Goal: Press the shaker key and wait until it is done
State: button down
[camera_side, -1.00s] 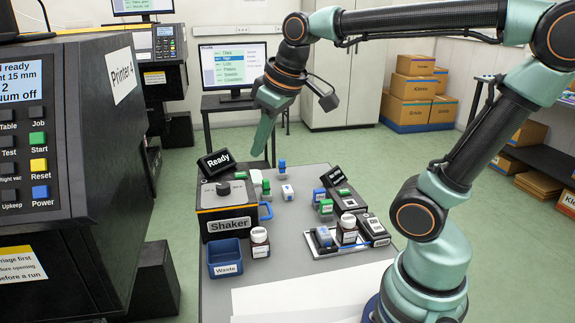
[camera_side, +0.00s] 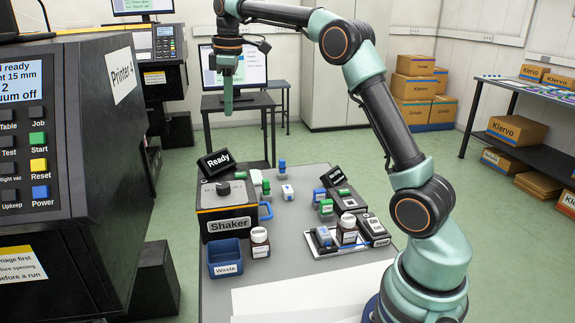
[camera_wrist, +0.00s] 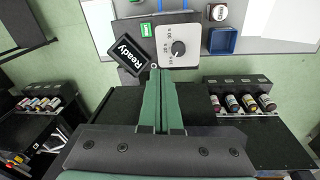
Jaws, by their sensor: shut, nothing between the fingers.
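The shaker (camera_side: 228,225) stands at the left of the grey table, with a dark knob (camera_side: 222,188) on top. Its tilted display (camera_side: 216,161) reads "Ready". A green key (camera_side: 240,175) sits at the back of its top; it also shows in the wrist view (camera_wrist: 146,30). My gripper (camera_side: 228,112) hangs high, fingers down, well above and apart from the shaker. In the wrist view my gripper (camera_wrist: 162,72) has its green fingers together and empty, with the tips appearing near the display and the knob.
A blue waste bin (camera_side: 225,255) stands in front of the shaker. A dark-capped bottle (camera_side: 260,243) is beside it. More bottles and a small device with a display (camera_side: 333,177) stand to the right. The printer (camera_side: 85,160) fills the left side.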

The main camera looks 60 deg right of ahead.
aim_at(240, 174)
jog(key=w+d+f+n+g, duration=0.1)
jog(key=w+d+f+n, duration=0.1)
jog(key=d+f, duration=0.3)
jog(key=shift+w, duration=0.2)
jog(key=shift+f, duration=0.1)
notch_tip(240, 174, down, 14)
dwell(0.9)
